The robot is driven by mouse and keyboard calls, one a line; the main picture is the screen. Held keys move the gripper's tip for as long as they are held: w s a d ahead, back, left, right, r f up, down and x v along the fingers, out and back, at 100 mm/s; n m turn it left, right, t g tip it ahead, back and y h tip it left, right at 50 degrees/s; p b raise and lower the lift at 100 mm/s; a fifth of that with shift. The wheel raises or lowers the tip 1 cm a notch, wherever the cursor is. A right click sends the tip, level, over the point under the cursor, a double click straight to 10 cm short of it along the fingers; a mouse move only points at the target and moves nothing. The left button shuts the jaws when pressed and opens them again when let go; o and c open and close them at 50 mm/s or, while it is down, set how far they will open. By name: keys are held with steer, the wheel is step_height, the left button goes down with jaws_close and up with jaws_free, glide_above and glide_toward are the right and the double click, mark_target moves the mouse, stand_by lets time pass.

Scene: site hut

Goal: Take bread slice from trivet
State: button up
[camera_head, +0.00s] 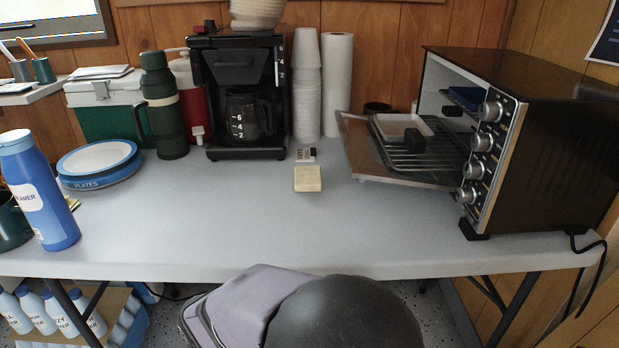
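A small pale-beige square block (307,179) lies on the grey table, in front of the coffee maker and a little right of it. It may be the bread slice, but I cannot tell for sure. I cannot make out a trivet under it or elsewhere. A small white and black item (306,155) sits just behind the block. My gripper is not in view.
The toaster oven (480,150) at right has its door (362,165) open, with a white tray (402,129) on the rack. The coffee maker (236,75), cups (307,90), paper roll (337,85), green flask (163,110), plates (98,165) and blue bottle (38,195) stand around. The middle front is clear.

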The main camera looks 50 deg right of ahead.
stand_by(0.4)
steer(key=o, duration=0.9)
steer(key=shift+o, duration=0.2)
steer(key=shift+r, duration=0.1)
